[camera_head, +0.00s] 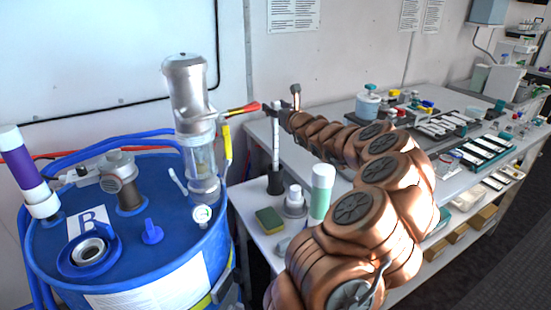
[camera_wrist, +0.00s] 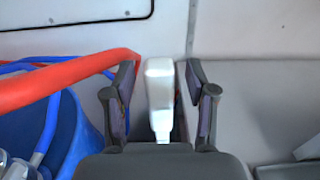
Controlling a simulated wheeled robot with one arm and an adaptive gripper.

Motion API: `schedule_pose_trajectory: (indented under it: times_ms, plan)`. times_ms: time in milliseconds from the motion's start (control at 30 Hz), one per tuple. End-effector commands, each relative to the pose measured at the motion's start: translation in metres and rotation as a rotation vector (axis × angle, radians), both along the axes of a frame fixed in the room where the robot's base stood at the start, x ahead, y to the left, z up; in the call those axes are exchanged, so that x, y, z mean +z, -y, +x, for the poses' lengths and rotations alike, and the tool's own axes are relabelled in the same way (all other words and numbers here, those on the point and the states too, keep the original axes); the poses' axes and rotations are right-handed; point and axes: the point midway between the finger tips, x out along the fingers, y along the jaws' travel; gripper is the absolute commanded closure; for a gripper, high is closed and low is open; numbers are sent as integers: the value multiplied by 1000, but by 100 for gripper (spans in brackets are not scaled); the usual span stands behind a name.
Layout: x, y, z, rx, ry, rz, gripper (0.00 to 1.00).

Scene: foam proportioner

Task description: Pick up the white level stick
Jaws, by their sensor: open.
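The white level stick (camera_head: 276,145) stands upright in a small dark holder (camera_head: 275,183) near the left end of the bench, next to the blue drum. My gripper (camera_head: 273,111) is at the stick's upper end. In the wrist view, the white stick (camera_wrist: 160,92) lies between the two dark fingers of my gripper (camera_wrist: 160,78). A gap shows on each side of the stick, so the jaws are open around it without a visible grip. The stick's lower part is hidden behind the gripper body in the wrist view.
A red hose (camera_wrist: 60,85) runs near the left finger. A sponge (camera_head: 270,220) and bottles stand on the bench (camera_head: 258,195). A wall is behind.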

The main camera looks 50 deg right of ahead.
Motion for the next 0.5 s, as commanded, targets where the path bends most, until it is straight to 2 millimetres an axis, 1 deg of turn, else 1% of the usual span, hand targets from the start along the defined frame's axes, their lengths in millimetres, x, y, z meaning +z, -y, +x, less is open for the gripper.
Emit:
schedule_pose_trajectory:
  times_ms: [200,500]
  plan:
    - [0,0,0,0,0,1,45]
    - [0,0,0,0,0,1,76]
